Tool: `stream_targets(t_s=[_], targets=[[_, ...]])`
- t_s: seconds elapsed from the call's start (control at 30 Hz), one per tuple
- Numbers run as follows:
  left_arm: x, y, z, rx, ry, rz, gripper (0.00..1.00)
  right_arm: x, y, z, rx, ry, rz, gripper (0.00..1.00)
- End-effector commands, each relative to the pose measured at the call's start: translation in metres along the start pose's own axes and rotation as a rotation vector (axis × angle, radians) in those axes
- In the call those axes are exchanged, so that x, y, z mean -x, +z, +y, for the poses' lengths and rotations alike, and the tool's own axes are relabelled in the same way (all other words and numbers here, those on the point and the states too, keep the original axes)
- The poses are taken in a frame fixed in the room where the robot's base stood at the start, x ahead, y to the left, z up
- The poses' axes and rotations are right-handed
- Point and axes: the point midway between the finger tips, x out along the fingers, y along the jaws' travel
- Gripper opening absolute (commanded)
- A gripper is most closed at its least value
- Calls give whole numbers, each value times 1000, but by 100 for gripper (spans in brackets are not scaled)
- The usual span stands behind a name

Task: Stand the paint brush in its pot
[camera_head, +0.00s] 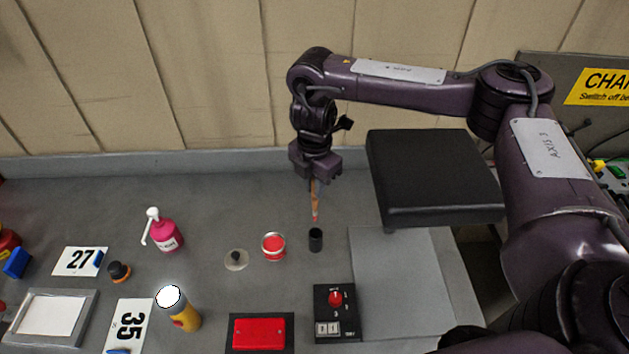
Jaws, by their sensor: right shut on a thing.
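My right gripper (314,178) is shut on the paint brush (314,203), which has a wooden handle and a red tip. The brush hangs nearly upright with its tip down, above the grey bench. A small black pot (316,240) stands on the bench just below the tip in the picture. The brush tip appears apart from the pot, and nothing shows standing in the pot. My left gripper is not in the view.
Left of the pot are an open red paint tin (273,246) and a small round lid (236,260). A pink pump bottle (165,234) stands further left. A black switch box (337,313) lies in front, and a raised dark platform (434,178) is at right.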

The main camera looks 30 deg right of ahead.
Motion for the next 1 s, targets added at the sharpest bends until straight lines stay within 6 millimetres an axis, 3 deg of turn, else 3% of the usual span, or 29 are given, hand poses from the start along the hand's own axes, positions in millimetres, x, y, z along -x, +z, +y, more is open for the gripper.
stream_targets(t_s=[0.57, 1.0], targets=[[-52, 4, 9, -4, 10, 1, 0, -43, 0, 0, -2, 0, 0, 0], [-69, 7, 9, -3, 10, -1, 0, -76, -1, 0, -2, -1, 0, 0]])
